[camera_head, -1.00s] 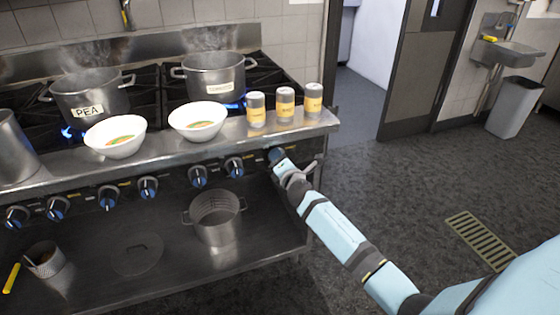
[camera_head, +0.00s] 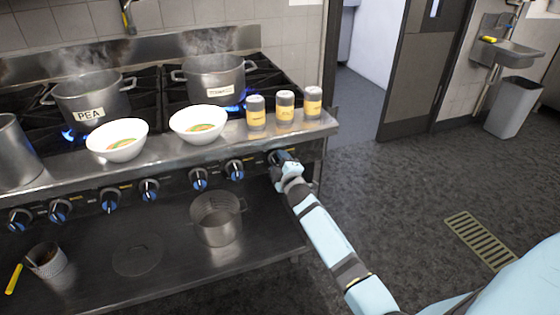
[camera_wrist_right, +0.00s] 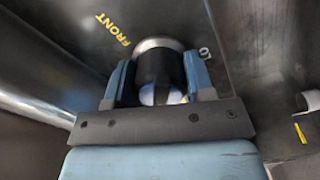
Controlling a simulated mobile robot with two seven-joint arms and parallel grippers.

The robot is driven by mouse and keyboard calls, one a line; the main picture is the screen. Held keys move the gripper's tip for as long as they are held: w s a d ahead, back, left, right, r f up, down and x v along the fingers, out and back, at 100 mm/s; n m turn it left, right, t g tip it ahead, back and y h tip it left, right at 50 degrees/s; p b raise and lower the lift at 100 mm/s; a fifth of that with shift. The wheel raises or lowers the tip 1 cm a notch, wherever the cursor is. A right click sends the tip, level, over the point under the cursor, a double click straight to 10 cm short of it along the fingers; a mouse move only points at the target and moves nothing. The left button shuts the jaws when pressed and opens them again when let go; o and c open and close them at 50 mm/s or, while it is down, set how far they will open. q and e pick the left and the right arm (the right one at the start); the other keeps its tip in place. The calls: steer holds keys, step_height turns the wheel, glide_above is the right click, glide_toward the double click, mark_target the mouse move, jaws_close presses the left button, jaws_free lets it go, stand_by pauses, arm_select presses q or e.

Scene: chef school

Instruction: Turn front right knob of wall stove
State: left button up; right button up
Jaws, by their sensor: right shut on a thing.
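The wall stove (camera_head: 70,188) fills the left of the head view, with a row of knobs along its front panel. My right gripper (camera_head: 277,157) is at the rightmost part of that panel and covers the knob there. In the right wrist view a dark knob (camera_wrist_right: 155,68) with a silver rim stands between the two blue-grey fingers of my right gripper (camera_wrist_right: 158,82), which is shut on it. Yellow "FRONT" lettering shows on the panel beside the knob. My left gripper is out of view.
Two steaming pots (camera_head: 92,98) (camera_head: 214,76) stand on the burners, with blue flames. Two white bowls (camera_head: 117,140) (camera_head: 198,124) and three yellow-labelled shakers (camera_head: 285,107) line the front ledge. A steamer-like pot (camera_head: 217,222) sits on the lower shelf.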

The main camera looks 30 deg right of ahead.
steer(key=shift+m+p, duration=0.35)
steer(key=shift+m, duration=0.55)
steer(key=shift+m+p, duration=0.45)
steer(key=shift+m, duration=0.55)
steer(key=shift+m+p, duration=0.45)
steer(key=shift+m, duration=0.45)
steer(key=shift+m+p, duration=0.6)
steer(key=shift+m, duration=0.6)
steer(key=shift+m+p, duration=0.4)
steer(key=shift+m, duration=0.4)
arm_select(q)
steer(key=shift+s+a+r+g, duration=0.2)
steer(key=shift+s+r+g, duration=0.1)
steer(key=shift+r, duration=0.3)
arm_select(e)
steer(key=shift+m, duration=0.3)
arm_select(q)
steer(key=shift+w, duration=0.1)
arm_select(e)
steer(key=shift+f+m, duration=0.1)
steer(key=shift+m, duration=0.2)
steer(key=shift+a, duration=0.1)
